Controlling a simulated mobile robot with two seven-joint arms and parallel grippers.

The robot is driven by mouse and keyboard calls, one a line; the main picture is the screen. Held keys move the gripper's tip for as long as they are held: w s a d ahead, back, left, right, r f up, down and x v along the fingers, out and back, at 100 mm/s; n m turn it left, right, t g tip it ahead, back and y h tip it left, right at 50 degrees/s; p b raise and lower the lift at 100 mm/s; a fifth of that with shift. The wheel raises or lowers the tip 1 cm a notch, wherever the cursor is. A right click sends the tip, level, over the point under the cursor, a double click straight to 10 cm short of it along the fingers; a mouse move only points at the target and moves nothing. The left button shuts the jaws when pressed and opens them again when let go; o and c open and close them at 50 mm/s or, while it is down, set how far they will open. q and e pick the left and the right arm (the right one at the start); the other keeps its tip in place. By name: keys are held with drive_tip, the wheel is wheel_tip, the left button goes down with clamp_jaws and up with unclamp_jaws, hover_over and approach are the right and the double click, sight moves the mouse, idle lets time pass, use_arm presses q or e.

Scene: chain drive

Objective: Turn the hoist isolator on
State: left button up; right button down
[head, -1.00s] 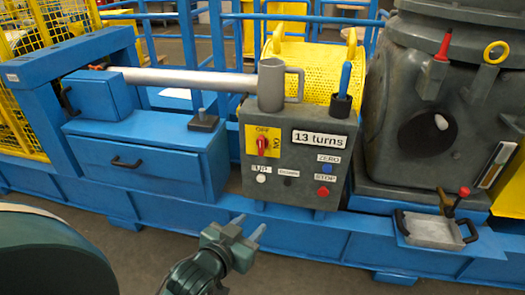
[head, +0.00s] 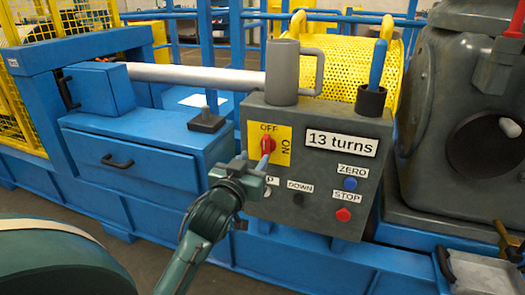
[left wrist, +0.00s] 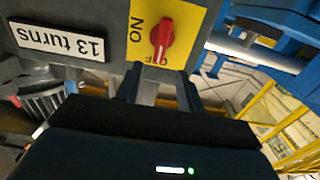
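The hoist isolator is a red rotary knob (head: 269,146) on a yellow plate (head: 284,158) on the grey control box. The plate reads OFF at the top and ON at the right. In the left wrist view the knob (left wrist: 161,38) has a white mark at its end toward OFF. My left gripper (head: 256,161) is open and empty, just below the knob in the head view. In the left wrist view its two fingers (left wrist: 166,86) are spread and point at the plate, with the knob beyond the tips. My right gripper is not in view.
The box also carries a "13 turns" display (head: 342,143), a blue ZERO button (head: 350,183), a red STOP button (head: 343,214) and a black DOWN button (head: 298,198). A grey mug (head: 282,75) and a black holder (head: 370,101) with a blue-handled tool stand on top.

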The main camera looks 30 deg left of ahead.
sight(264, 145)
use_arm(q)
drive_tip(key=b+x, duration=0.1)
drive_tip(key=x, duration=0.6)
drive_tip(key=shift+d, duration=0.1)
clamp_jaws()
